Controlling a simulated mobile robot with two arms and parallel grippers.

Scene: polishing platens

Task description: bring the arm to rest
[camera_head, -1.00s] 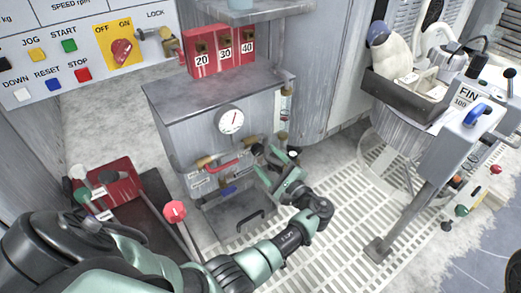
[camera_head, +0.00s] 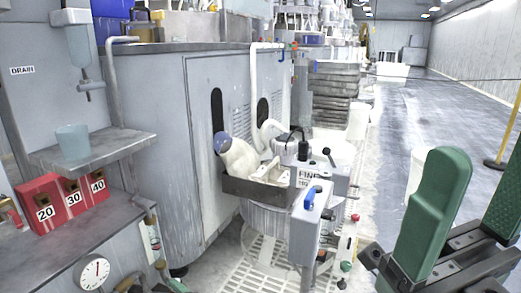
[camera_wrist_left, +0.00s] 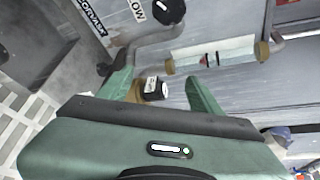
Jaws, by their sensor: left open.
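My left gripper (camera_wrist_left: 162,84) shows in the left wrist view, with its two green fingers apart and nothing held between them. A brass fitting with a black cap and white label (camera_wrist_left: 151,88) appears between and beyond the fingers; I cannot tell whether they touch it. A black knob (camera_wrist_left: 168,11) on a bent pipe and a clear flow tube (camera_wrist_left: 214,56) with brass ends lie beyond. In the head view my right gripper (camera_head: 482,165) is raised at the lower right, its green fingers apart and empty. The left gripper cannot be made out clearly there.
A grey cabinet with a dial gauge (camera_head: 94,273) and red blocks marked 20, 30 and 40 (camera_head: 70,202) stands at left. A shelf (camera_head: 90,152) holds a clear cup (camera_head: 73,141). A tray (camera_head: 255,193) with white bottles sits mid-view. The floor (camera_head: 440,100) is open at right.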

